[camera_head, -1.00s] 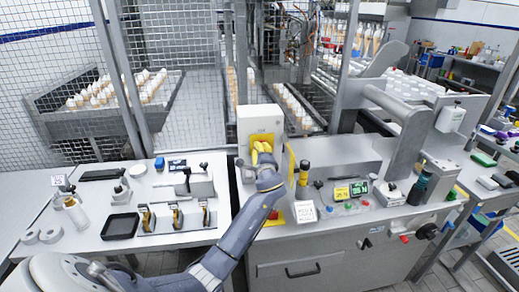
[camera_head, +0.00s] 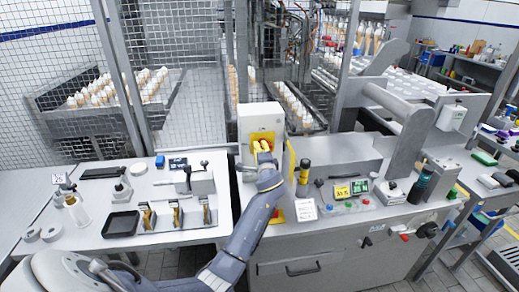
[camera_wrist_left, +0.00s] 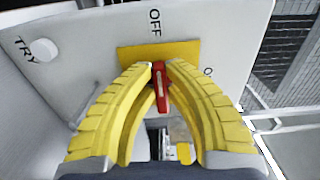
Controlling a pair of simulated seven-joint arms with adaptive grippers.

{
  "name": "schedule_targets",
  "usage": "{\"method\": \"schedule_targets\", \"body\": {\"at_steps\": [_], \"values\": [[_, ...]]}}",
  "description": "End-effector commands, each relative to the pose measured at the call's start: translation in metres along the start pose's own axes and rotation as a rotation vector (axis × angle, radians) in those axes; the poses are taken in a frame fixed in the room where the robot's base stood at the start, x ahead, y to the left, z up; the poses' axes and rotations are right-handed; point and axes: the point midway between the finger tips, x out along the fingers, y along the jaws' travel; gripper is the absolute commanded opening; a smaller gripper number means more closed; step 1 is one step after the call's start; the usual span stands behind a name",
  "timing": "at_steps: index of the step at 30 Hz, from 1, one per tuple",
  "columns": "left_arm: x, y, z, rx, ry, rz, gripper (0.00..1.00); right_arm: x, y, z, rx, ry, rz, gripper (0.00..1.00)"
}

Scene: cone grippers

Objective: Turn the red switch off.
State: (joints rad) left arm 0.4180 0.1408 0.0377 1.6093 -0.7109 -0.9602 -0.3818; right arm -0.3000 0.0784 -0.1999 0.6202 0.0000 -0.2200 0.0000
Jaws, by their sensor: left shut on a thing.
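The red switch (camera_wrist_left: 160,84) sits on a yellow plate (camera_wrist_left: 190,51) on the pale switch box (camera_wrist_left: 225,25) in the left wrist view. "OFF" is printed above it, "TRY" at the left, and a partly hidden "O" at the right. My left gripper (camera_wrist_left: 159,70) has its yellow fingers shut on the red switch handle, which points nearly up toward "OFF". In the head view the box (camera_head: 258,118) stands at the back of the bench, and my left gripper (camera_head: 262,148) covers the switch there. My right gripper is not in view.
A yellow-and-black post (camera_head: 303,178) and a bench with buttons and small displays (camera_head: 351,188) lie right of my arm. A white table (camera_head: 180,235) with a black tray (camera_head: 121,223) lies left. Wire mesh fencing (camera_head: 185,70) stands behind.

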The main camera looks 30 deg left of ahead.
Motion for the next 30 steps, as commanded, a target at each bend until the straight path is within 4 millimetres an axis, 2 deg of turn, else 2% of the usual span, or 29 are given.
{"method": "schedule_targets", "body": {"at_steps": [1, 2, 7, 15, 19, 30], "values": [[0.0, 0.0, 0.0, 0.0, -0.001, 0.001, 0.0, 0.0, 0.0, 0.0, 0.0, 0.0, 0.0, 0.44], [0.0, 0.0, 0.0, 0.0, -0.001, 0.001, 0.17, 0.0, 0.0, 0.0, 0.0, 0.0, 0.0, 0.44], [0.0, 0.0, 0.0, 0.0, 0.0, 0.0, 0.36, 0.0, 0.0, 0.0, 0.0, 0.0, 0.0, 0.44], [-0.001, 0.0, 0.0, 0.0, 0.0, 0.0, 0.36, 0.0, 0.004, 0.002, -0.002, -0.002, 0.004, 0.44], [-0.01, 0.001, 0.0, 0.0, 0.001, 0.0, 0.36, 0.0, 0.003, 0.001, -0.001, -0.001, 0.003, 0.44], [-0.071, 0.001, 0.0, -0.002, 0.001, 0.002, 0.36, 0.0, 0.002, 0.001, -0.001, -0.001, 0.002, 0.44]]}}
